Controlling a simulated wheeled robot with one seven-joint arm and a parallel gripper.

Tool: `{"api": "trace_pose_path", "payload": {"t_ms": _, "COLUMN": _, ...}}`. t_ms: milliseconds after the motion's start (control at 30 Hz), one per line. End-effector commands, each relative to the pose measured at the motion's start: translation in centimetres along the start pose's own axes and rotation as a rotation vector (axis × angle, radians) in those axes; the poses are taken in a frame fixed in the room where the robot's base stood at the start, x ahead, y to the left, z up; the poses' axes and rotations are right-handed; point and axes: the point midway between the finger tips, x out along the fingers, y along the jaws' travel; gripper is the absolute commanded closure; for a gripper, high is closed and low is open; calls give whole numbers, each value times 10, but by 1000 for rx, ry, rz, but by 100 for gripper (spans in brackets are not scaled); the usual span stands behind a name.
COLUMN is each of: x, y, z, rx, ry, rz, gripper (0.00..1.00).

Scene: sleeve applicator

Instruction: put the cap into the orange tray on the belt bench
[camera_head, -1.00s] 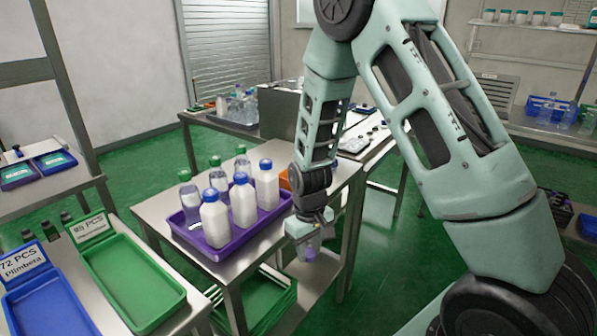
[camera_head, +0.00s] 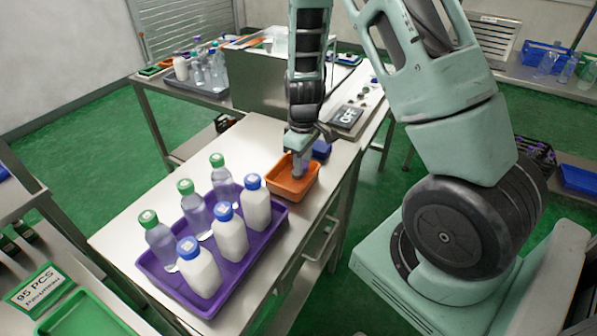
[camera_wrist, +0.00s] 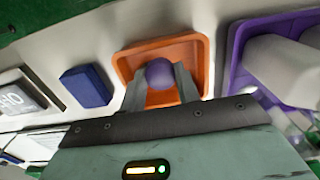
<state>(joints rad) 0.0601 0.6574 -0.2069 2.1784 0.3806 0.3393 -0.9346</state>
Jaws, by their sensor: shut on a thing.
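The orange tray (camera_head: 297,181) sits on the steel bench, beyond the purple tray; in the wrist view (camera_wrist: 205,48) it lies just past my fingertips. My gripper (camera_head: 300,166) points down over the orange tray. In the wrist view my gripper (camera_wrist: 161,85) has its two fingers shut on a small round purple cap (camera_wrist: 160,73). The cap appears within the tray's outline; whether it touches the tray floor I cannot tell. In the head view the fingers largely hide the cap.
The purple tray (camera_head: 150,268) holds several bottles with green and blue caps, close to the orange tray. A dark blue block (camera_wrist: 86,86) lies on its other side. Bare bench (camera_head: 150,190) lies left of the purple tray.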

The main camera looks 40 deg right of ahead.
Motion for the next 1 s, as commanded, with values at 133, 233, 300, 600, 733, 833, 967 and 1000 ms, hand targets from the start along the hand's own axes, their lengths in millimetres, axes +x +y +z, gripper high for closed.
{"api": "trace_pose_path", "payload": {"t_ms": 133, "x": 14, "y": 0, "z": 0, "rx": 1, "ry": -1, "rz": 0, "gripper": 89}}
{"api": "trace_pose_path", "payload": {"t_ms": 233, "x": 27, "y": 0, "z": 1, "rx": 3, "ry": -2, "rz": -1, "gripper": 89}}
{"api": "trace_pose_path", "payload": {"t_ms": 300, "x": 38, "y": 0, "z": 1, "rx": 2, "ry": -3, "rz": -2, "gripper": 89}}
{"api": "trace_pose_path", "payload": {"t_ms": 600, "x": 56, "y": 0, "z": 0, "rx": 1, "ry": 1, "rz": 0, "gripper": 89}}
{"api": "trace_pose_path", "payload": {"t_ms": 733, "x": 56, "y": 0, "z": 0, "rx": 1, "ry": 1, "rz": 0, "gripper": 89}}
{"api": "trace_pose_path", "payload": {"t_ms": 833, "x": 59, "y": 0, "z": 0, "rx": 1, "ry": 1, "rz": 0, "gripper": 89}}
{"api": "trace_pose_path", "payload": {"t_ms": 967, "x": 58, "y": 0, "z": 0, "rx": 1, "ry": 1, "rz": 0, "gripper": 47}}
{"api": "trace_pose_path", "payload": {"t_ms": 1000, "x": 58, "y": 0, "z": 0, "rx": 1, "ry": 1, "rz": 0, "gripper": 47}}
